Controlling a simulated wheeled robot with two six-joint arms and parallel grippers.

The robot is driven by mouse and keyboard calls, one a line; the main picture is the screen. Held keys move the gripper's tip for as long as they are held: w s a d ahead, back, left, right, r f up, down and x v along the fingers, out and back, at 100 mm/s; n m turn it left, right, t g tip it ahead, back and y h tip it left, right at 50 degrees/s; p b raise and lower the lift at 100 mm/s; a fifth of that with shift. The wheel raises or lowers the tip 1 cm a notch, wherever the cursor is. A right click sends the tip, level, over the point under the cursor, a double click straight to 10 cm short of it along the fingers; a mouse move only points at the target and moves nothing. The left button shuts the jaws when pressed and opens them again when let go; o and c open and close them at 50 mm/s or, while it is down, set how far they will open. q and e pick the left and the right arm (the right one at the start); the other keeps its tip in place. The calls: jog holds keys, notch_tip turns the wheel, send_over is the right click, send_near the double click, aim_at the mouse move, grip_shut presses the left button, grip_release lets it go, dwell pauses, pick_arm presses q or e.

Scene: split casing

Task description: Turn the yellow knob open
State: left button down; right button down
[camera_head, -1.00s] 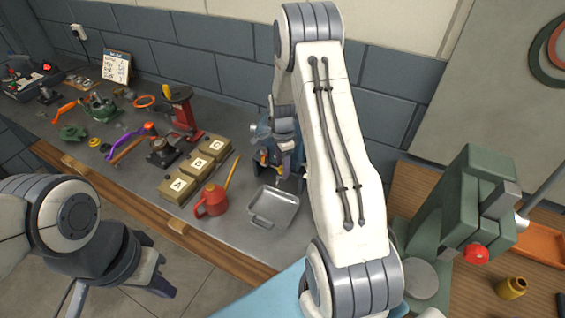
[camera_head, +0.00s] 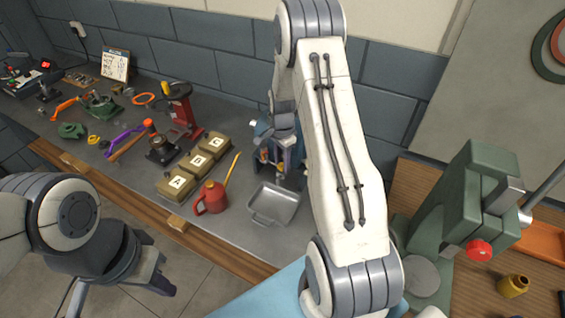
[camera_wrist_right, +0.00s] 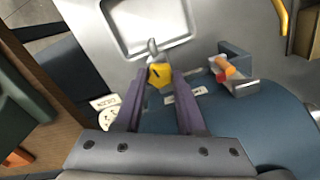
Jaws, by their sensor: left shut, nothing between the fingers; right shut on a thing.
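The yellow knob (camera_wrist_right: 160,75) is between the two purple fingers of my right gripper (camera_wrist_right: 158,86) in the right wrist view. A dark mark shows on its face, and a grey metal piece sticks out just beyond it. The knob sits at the edge of a blue body (camera_wrist_right: 225,116). My right gripper is shut on the knob; in the head view the gripper (camera_head: 279,160) is small and partly hidden beside my right arm. My left gripper (camera_head: 164,287) is shut and empty, low at the left, in front of the bench.
A grey metal tray (camera_head: 272,222) lies before the blue device. A red oil can (camera_head: 211,197) and several lettered boxes (camera_head: 178,183) stand to its left. An orange-red piece in a bracket (camera_wrist_right: 224,69) is right of the knob. A green machine (camera_head: 455,205) stands at right.

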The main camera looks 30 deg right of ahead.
jog(key=n+b, duration=0.1)
jog(key=n, duration=0.2)
jog(key=shift+n, duration=0.3)
jog(key=n+b, duration=0.1)
jog(key=n, duration=0.2)
jog(key=shift+n, duration=0.3)
jog(key=n, duration=0.3)
jog(key=shift+n+b, duration=0.3)
jog(key=shift+b, duration=0.05)
jog(key=shift+r+n, duration=0.1)
jog(key=shift+n, duration=1.8)
jog(key=shift+w, duration=0.1)
jog(key=c, duration=0.8)
grip_release()
jog(key=shift+b, duration=0.3)
jog(key=shift+r, duration=0.15)
